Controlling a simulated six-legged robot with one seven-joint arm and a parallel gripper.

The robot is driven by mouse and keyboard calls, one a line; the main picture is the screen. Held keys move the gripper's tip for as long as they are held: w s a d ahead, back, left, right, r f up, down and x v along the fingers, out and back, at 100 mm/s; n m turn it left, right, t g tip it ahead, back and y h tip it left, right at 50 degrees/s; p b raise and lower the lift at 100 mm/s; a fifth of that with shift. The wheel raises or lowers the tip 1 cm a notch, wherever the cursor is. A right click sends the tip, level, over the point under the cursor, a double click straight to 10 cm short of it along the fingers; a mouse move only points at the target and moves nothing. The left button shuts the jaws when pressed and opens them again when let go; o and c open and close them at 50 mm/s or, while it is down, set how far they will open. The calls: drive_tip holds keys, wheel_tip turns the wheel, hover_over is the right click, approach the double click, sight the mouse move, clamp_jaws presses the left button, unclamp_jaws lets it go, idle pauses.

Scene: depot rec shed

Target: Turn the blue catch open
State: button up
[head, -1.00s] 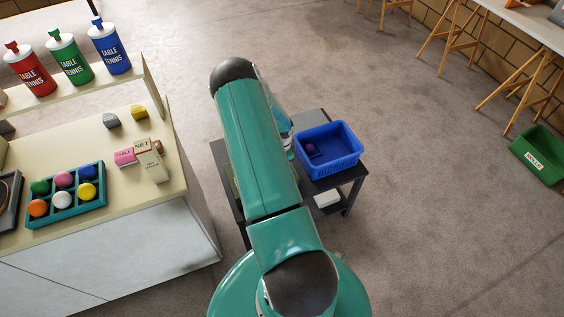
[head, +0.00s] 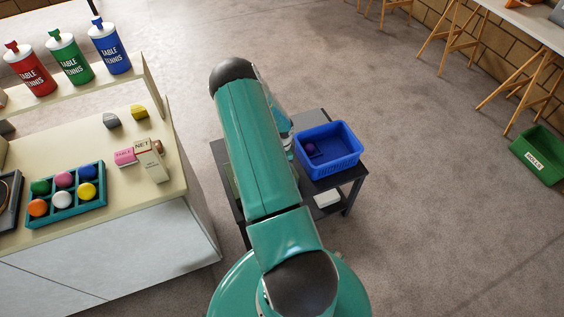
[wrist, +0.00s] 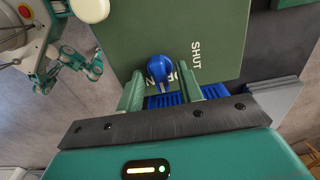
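The blue catch (wrist: 160,69) is a rounded knob on a dark green panel (wrist: 215,25) in the wrist view. White lettering on the panel reads SHUT to its right; a second word beside the catch is partly hidden by it. My gripper (wrist: 163,82) is open, with one green finger on each side of the catch and its tip near the knob. I cannot tell whether either finger touches it. In the head view my arm hides the catch and gripper; only a sliver of the green panel shows beside it.
A blue basket (head: 344,168) with a dark ball stands on a small black table (head: 355,178) right of my arm. A cream counter (head: 120,208) with a ball tray (head: 104,199) is on the left. A green crate (head: 538,158) lies far right. Open floor lies beyond the table.

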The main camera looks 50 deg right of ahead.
drive_tip(key=shift+r, duration=0.15)
wheel_tip(320, 180, up, 14)
drive_tip(key=shift+f, duration=0.25)
idle(0.6)
drive_tip(key=w+a+r+n+t, duration=0.15)
drive_tip(key=a+r+n, duration=0.25)
drive_tip(key=a+r, duration=0.45)
drive_tip(key=w+a+r+n+t+y, duration=0.1)
drive_tip(key=w+a+r+n, duration=0.25)
drive_tip(key=a+r, duration=0.5)
drive_tip(key=w+a+r+n+t, duration=0.15)
drive_tip(key=a+r+n, duration=0.25)
drive_tip(key=a+r, duration=0.4)
drive_tip(key=s+a+r+n+t+h, duration=0.1)
drive_tip(key=s+a+r+n, duration=1.1)
drive_tip(key=a, duration=0.4)
drive_tip(key=shift+s+a+r+n+t, duration=0.15)
drive_tip(key=shift+s+r+n+t, duration=0.25)
drive_tip(key=shift+s, duration=0.75)
